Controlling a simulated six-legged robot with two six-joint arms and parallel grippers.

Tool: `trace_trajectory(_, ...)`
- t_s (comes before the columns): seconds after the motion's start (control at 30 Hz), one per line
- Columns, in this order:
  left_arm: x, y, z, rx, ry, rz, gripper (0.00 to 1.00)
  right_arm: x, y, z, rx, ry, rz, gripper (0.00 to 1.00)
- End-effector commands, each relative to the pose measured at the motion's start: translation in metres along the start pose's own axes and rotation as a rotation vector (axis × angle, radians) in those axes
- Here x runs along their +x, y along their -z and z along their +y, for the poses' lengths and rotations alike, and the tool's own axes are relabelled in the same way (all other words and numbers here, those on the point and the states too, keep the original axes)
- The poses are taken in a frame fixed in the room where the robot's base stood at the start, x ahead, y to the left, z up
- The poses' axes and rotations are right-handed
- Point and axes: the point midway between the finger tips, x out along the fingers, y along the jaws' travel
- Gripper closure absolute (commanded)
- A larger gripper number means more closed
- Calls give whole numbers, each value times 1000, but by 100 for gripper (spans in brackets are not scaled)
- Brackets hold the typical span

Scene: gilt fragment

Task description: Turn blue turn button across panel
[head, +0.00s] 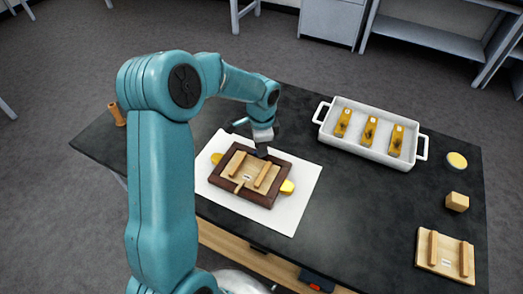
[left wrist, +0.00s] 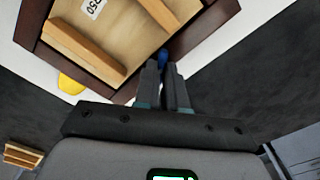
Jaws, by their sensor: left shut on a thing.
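A pale wooden panel (head: 248,172) with two raised wooden bars and a small label sits in a dark brown frame (head: 225,189) on a white sheet. The panel also shows at the top of the left wrist view (left wrist: 118,25). My left gripper (head: 262,151) is at the frame's far edge, pointing down. In the left wrist view its fingers (left wrist: 164,68) are shut on the blue turn button (left wrist: 163,54), a small blue bit at their tips beside the frame. The fingers hide most of the button, so its angle cannot be told. My right gripper is out of view.
Yellow rounded pieces (head: 288,187) stick out at the frame's sides. A white tray (head: 372,152) with several amber items stands at the back right. A yellow-topped disc (head: 457,160), a wooden block (head: 457,202) and another barred panel (head: 447,253) lie at the right. The dark table is clear between.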

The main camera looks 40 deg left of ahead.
Motion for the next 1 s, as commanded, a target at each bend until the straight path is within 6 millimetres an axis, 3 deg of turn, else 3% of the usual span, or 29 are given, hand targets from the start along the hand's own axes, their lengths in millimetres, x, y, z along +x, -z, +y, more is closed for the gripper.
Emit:
trace_trajectory(0.6,1,0,-2,-573,2,2,100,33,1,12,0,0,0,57)
trace_trajectory(1.0,0,-1,-3,-834,1,1,100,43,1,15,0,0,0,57)
